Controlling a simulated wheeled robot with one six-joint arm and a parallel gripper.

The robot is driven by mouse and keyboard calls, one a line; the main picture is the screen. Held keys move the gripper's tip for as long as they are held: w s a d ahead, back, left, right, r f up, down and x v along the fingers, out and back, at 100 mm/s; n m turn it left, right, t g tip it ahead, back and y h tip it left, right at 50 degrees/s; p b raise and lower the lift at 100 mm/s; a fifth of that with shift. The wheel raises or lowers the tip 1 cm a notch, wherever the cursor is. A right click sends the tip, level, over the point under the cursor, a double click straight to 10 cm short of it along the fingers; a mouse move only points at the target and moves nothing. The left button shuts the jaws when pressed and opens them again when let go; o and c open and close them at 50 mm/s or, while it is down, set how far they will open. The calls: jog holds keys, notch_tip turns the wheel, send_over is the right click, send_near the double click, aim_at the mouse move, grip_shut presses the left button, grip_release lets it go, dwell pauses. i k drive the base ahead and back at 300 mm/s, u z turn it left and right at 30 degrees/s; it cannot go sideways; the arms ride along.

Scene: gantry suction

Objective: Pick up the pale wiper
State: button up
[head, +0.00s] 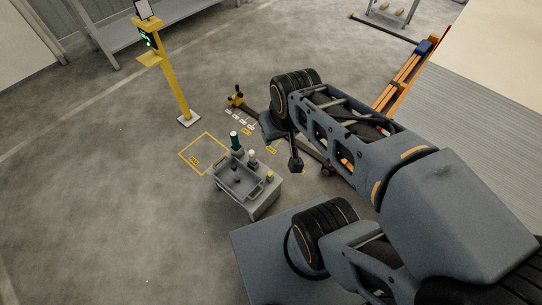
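A small grey cart (262,204) stands on the floor near the middle of the head view, with a shallow tray in its top. A small pale-topped upright piece (252,157) stands at its back edge; it may be the pale wiper, but it is too small to tell. My gripper (296,166) hangs in the air to the right of the cart in the picture, apart from these pieces. It is small and dark here, and its fingers cannot be made out.
A dark green cylinder (236,141) and a small yellow-topped piece (270,177) are also on the cart. A yellow post (177,85) stands behind. Orange rails (398,82) lie at right. The floor at left is clear.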

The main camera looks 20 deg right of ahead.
aim_at(252, 159)
jog(key=z, duration=2.55)
jog(key=i, duration=0.75)
jog(key=u, duration=3.45)
jog(key=i, duration=0.5)
jog(key=u, duration=0.05)
